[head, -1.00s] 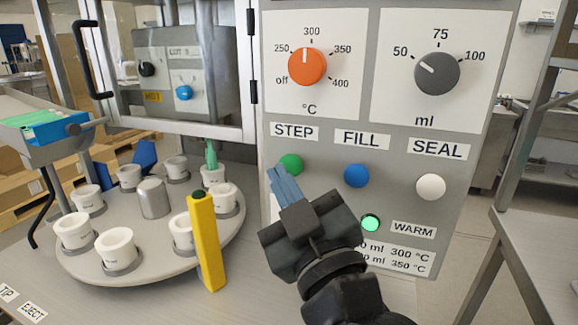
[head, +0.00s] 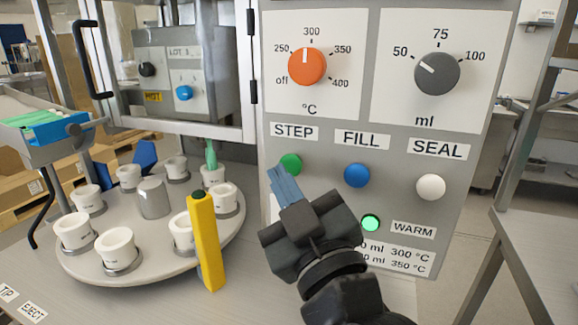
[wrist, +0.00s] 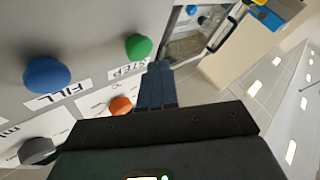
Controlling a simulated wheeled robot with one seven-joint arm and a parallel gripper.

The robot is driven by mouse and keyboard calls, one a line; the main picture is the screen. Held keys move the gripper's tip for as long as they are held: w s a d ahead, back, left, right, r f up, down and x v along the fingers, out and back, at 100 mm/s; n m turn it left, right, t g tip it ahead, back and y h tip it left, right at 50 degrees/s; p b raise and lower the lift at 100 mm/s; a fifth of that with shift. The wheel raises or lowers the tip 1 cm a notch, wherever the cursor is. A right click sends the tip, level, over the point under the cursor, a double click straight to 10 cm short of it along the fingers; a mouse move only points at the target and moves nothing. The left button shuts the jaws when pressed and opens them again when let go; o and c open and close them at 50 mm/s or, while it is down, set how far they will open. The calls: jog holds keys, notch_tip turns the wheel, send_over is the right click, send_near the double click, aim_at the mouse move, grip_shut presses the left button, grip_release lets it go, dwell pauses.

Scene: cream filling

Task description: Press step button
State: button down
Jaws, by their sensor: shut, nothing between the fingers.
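The green step button (head: 291,164) sits on the grey control panel under the STEP label (head: 294,131). My gripper (head: 277,170) is shut and empty, with its blue fingers pointing up toward the button's lower left side in the head view. The fingertips overlap the button's edge there, and I cannot tell from this view if they touch. In the wrist view the green button (wrist: 138,46) stands fully visible just left of the closed fingertips (wrist: 159,64), with a small gap in the picture.
A blue FILL button (head: 357,175) and a white SEAL button (head: 431,187) are to the right. A lit green WARM lamp (head: 371,223) is below. A turntable (head: 75,268) with several white cups and a yellow post (head: 205,245) stand to the left.

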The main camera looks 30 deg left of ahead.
jog(key=shift+w, duration=0.15)
jog(key=shift+w+a+b, duration=0.1)
jog(key=shift+w+b, duration=0.15)
jog(key=shift+b, duration=0.2)
jog(key=shift+w+a+b, duration=0.1)
jog(key=shift+w+b, duration=0.35)
jog(key=shift+w, duration=0.1)
dwell(1.0)
jog(key=shift+s, duration=0.1)
jog(key=shift+s+d, duration=0.25)
jog(key=shift+s, duration=0.6)
jog(key=s+p, duration=0.1)
jog(key=s, duration=0.1)
jog(key=s+d+p, duration=0.1)
jog(key=s, duration=0.2)
jog(key=shift+d, duration=0.1)
dwell(0.8)
